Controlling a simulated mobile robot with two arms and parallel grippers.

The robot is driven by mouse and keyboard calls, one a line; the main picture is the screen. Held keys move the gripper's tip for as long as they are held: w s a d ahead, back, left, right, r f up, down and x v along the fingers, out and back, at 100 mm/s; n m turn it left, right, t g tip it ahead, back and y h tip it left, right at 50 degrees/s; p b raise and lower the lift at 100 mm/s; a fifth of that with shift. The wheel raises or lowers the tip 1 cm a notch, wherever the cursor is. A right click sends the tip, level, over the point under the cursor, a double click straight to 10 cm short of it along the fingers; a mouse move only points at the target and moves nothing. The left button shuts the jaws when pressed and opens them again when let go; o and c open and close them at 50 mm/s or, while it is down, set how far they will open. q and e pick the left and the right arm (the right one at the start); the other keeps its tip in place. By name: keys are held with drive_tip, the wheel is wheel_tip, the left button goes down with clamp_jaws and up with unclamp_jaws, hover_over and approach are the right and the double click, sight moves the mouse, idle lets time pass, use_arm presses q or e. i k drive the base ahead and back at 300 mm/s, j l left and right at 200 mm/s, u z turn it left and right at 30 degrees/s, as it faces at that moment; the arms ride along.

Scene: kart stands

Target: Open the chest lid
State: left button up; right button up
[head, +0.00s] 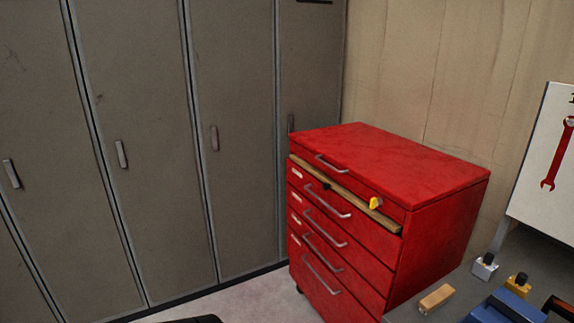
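A red tool chest (440,245) stands against the wall, right of the middle of the head view. Its flat red lid (390,162) is down on top. A metal handle (332,165) sits at the upper front edge. A long wooden strip (345,192) runs across the front below the lid, with a small yellow piece (375,203) near its right end. Several drawers with metal handles are below, and they look shut. Neither of my grippers shows in the view.
Grey lockers (150,140) line the left side. A grey bench (455,285) at the lower right, close to the chest, holds a wooden block (437,298), a blue object (505,308) and small bottles. A white board (548,165) with a red wrench stands at right. Some floor (235,302) is clear.

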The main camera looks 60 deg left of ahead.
sight(414, 175)
drive_tip(key=u, duration=1.6)
drive_tip(key=i+j+z, duration=0.1)
drive_tip(key=i+j, duration=0.1)
drive_tip(key=j, duration=0.05)
